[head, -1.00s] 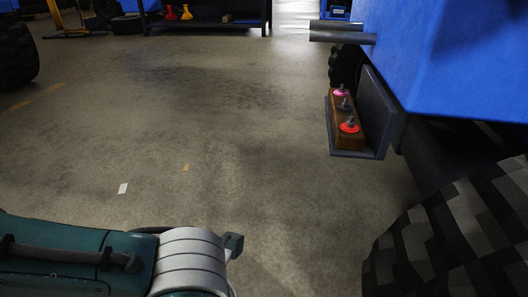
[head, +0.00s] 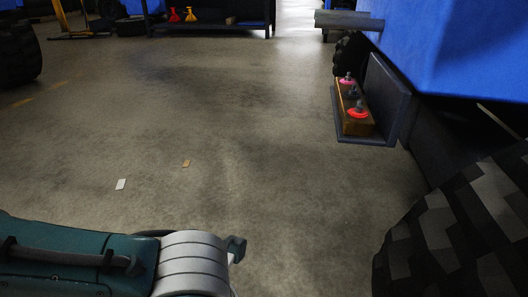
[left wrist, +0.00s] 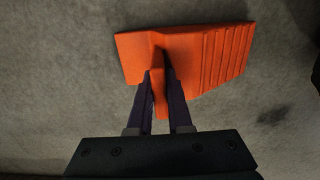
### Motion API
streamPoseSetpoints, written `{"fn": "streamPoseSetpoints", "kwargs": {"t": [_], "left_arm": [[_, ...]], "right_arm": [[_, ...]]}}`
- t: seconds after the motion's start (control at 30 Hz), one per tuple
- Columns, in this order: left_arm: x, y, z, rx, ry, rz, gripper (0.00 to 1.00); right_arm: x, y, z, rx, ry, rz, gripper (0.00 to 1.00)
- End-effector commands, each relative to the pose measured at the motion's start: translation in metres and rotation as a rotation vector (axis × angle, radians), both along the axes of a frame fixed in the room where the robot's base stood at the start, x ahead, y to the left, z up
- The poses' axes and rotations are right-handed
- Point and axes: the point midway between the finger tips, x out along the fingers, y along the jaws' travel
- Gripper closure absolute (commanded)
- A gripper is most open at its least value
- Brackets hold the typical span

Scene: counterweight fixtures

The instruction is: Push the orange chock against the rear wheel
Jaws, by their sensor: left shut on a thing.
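The orange chock (left wrist: 190,52) lies on the concrete floor in the left wrist view, with a ribbed slope on its right and a raised grip in its middle. My left gripper (left wrist: 158,72) is shut on that grip, one finger on each side. The head view shows my left arm at the lower left, but not its gripper or the chock. A large black lugged wheel (head: 450,235) of the blue vehicle fills the lower right of the head view. I cannot tell whether it is the rear wheel. My right gripper is not in view.
The blue vehicle body (head: 455,50) overhangs at the right. A battery (head: 357,121) with red and pink terminals sits on a dark tray at its side. The middle floor is open, with a white scrap (head: 120,184). A dark shelf (head: 210,30) stands at the back.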

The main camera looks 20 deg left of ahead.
Motion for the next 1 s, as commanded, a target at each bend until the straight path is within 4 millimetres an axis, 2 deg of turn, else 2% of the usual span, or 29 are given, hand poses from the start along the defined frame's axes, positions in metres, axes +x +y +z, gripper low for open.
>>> {"fn": "streamPoseSetpoints", "kwargs": {"t": [0.47, 0.5, 0.8, 1.0], "left_arm": [[0.0008, -0.0008, -0.0048, -0.003, -0.002, 0.0, 1.0], [0.0008, -0.0008, -0.0048, -0.003, -0.002, 0.0, 0.82], [0.0003, -0.0005, -0.0051, -0.002, -0.001, 0.0, 0.48], [-0.0005, 0.0003, -0.0059, 0.001, 0.001, 0.0, 0.48]], "right_arm": [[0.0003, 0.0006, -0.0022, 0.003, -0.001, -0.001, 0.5], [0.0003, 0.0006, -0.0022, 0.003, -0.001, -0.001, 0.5], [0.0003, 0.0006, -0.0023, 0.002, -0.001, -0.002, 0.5], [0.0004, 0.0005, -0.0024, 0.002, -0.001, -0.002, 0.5]]}}
